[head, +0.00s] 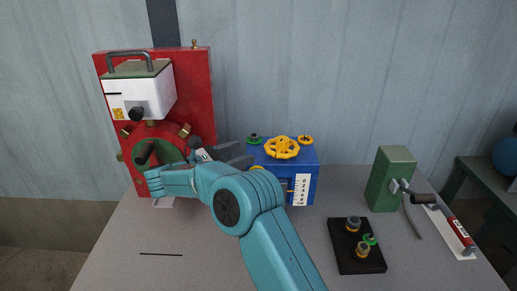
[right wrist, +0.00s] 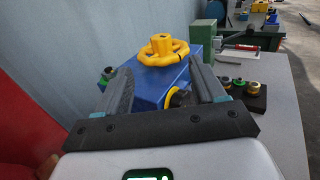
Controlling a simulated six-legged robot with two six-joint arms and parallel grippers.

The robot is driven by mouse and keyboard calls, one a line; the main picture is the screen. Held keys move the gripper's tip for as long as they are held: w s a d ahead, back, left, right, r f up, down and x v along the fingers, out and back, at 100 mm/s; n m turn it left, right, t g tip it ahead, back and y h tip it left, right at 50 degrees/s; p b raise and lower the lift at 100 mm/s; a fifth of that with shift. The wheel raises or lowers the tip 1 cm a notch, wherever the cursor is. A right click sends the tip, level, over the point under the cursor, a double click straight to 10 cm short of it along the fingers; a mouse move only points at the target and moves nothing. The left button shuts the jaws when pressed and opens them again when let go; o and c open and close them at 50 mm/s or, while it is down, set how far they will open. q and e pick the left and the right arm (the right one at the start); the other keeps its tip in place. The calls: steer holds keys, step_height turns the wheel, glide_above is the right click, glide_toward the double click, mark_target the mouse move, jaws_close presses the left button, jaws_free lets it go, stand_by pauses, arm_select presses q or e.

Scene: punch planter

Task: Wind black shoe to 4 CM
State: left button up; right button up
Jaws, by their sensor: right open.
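A blue box (head: 310,160) with a yellow handwheel (head: 282,148) on top stands at the table's back, also in the right wrist view (right wrist: 150,82) with its handwheel (right wrist: 163,49). A white scale (head: 302,190), numbered from 0 to 6, is on its front. Its reading is too small to tell. A yellow-ringed black knob (right wrist: 178,97) is on the box's side. I cannot make out the black shoe for certain; my arm hides part of the box's front. My right gripper (head: 248,157) is open and empty, its fingers pointing at the box, beside and below the handwheel. My left gripper is out of view.
A red panel machine (head: 185,80) with a white head (head: 150,95) stands left of the box. A green block (head: 392,180) with a crank and a black tray (head: 345,258) of small knobs lie right. The table's front left is clear except for a thin dark line.

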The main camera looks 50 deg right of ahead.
steer(key=shift+v, duration=1.8)
